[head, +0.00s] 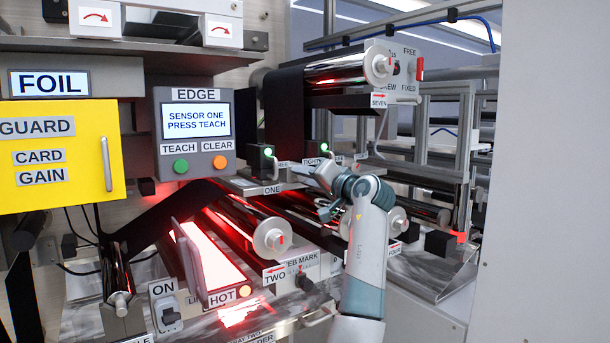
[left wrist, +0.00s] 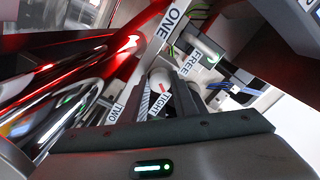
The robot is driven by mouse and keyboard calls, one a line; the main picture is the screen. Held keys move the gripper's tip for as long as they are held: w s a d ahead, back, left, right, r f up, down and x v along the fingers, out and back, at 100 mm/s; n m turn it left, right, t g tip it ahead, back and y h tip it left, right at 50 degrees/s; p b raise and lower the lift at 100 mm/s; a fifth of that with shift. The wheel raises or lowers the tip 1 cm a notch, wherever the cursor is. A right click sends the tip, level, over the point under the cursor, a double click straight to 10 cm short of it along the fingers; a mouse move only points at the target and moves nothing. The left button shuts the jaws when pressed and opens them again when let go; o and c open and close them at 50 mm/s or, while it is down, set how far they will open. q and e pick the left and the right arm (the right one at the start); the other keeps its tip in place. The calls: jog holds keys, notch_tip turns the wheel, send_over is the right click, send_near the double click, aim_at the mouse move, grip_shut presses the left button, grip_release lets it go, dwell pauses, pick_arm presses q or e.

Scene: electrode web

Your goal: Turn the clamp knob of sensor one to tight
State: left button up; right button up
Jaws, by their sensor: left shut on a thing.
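My left gripper (head: 298,170) reaches leftward from the right to the rail beside the ONE label (head: 272,188). In the left wrist view it is shut on a small pale clamp knob (left wrist: 160,80) with a red mark. The TIGHT label (left wrist: 160,104) lies just below the knob and the FREE label (left wrist: 197,62) above right. The red mark lies close to TIGHT, but its exact setting is unclear. In the head view the fingers hide the knob. The sensor one block (head: 262,158) shows a green light. My right gripper is not in view.
The display (head: 196,122) reads "SENSOR ONE PRESS TEACH", above green TEACH and orange CLEAR buttons. A second block with a green light (head: 318,150) stands close right of sensor one. Shiny rollers (head: 270,235) and a glowing red panel marked HOT (head: 215,265) lie below.

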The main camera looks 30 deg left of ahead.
pick_arm(q)
jog(key=shift+r+m+p, duration=0.15)
jog(key=shift+m+p, duration=0.15)
jog(key=shift+m, duration=0.9)
jog(key=o, duration=1)
jog(key=shift+w, duration=0.1)
jog(key=shift+o, duration=0.2)
jog(key=shift+d, duration=0.1)
jog(key=b+v, duration=0.7)
jog(key=v, duration=1)
jog(key=shift+d, duration=0.2)
